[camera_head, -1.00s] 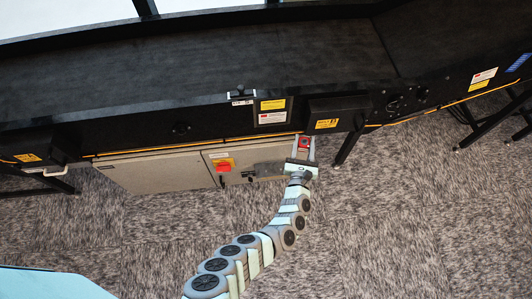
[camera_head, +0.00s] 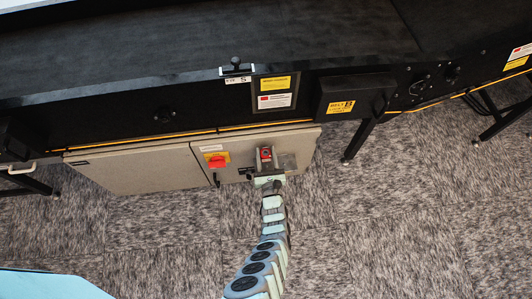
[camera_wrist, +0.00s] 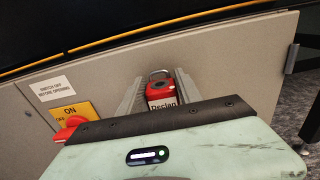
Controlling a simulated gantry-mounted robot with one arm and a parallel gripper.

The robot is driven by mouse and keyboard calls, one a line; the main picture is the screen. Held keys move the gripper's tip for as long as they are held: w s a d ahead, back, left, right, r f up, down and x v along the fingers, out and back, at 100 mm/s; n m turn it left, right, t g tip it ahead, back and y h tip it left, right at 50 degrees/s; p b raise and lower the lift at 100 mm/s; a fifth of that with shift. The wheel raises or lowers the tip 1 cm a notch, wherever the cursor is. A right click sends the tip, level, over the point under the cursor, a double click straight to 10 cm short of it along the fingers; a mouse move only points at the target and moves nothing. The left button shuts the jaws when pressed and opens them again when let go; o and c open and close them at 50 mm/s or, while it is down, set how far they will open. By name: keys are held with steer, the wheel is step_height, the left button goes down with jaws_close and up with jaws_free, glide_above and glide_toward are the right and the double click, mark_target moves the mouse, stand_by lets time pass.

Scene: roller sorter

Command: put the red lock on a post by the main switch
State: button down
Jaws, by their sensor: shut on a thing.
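My gripper (camera_head: 265,156) is shut on the red lock (camera_head: 265,154) in front of the right part of the grey cabinet. In the wrist view the red lock (camera_wrist: 160,90) sits between the two fingers, its metal shackle pointing away from me and a white "Declan" label facing me. The main switch (camera_head: 217,160), a red knob on a yellow plate, is left of my gripper. In the wrist view the main switch (camera_wrist: 70,122) is lower left, partly behind my gripper body. Small dark parts (camera_head: 246,171) show just left of my gripper; I cannot tell whether they are posts.
The grey cabinet (camera_head: 130,172) hangs under the black conveyor (camera_head: 200,90). A grey plate (camera_head: 289,162) is right of my gripper. A black box with a yellow label (camera_head: 340,106) and a support leg (camera_head: 358,138) stand to the right. The carpet in front is clear.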

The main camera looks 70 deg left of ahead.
steer(key=shift+w+d+f, duration=0.1)
steer(key=shift+f, duration=0.25)
steer(key=shift+f+b, duration=1.8)
steer(key=shift+b, duration=0.25)
